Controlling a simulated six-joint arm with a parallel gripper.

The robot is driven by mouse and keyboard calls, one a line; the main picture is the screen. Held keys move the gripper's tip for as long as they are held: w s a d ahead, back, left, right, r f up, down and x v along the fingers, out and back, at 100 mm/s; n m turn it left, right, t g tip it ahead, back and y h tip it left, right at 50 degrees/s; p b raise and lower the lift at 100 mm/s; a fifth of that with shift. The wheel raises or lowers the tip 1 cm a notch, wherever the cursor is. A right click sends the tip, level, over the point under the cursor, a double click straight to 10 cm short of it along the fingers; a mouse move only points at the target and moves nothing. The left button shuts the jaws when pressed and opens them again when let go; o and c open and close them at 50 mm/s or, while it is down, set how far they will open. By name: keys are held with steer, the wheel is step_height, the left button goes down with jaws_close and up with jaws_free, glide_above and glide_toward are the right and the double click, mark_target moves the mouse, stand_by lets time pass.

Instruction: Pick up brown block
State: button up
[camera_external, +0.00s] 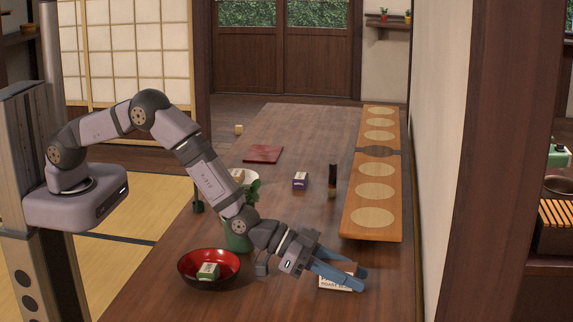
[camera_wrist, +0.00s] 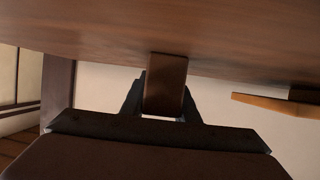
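A brown block (camera_wrist: 165,84) shows in the wrist view, with a dark finger close along each side. In the external view, a box with a brown top and a white lettered face (camera_external: 336,284) is at the blue fingers of my gripper (camera_external: 340,272), near the table's front right. The fingers partly cover it, and it seems to be this block. The fingers flank it, but I cannot tell whether they press on it or whether it rests on the table.
A red and black bowl (camera_external: 222,279) with a small green and white box (camera_external: 208,271) stands left of my gripper. A green pot (camera_external: 238,240) is behind. A purple box (camera_external: 300,181), a dark bottle (camera_external: 332,181) and a long wooden board (camera_external: 395,225) lie farther back.

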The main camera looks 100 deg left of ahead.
steer(key=shift+o, duration=0.2)
step_height(320, 180, up, 10)
steer(key=shift+r+b, duration=0.1)
steer(key=shift+b, duration=0.2)
stand_by(0.3)
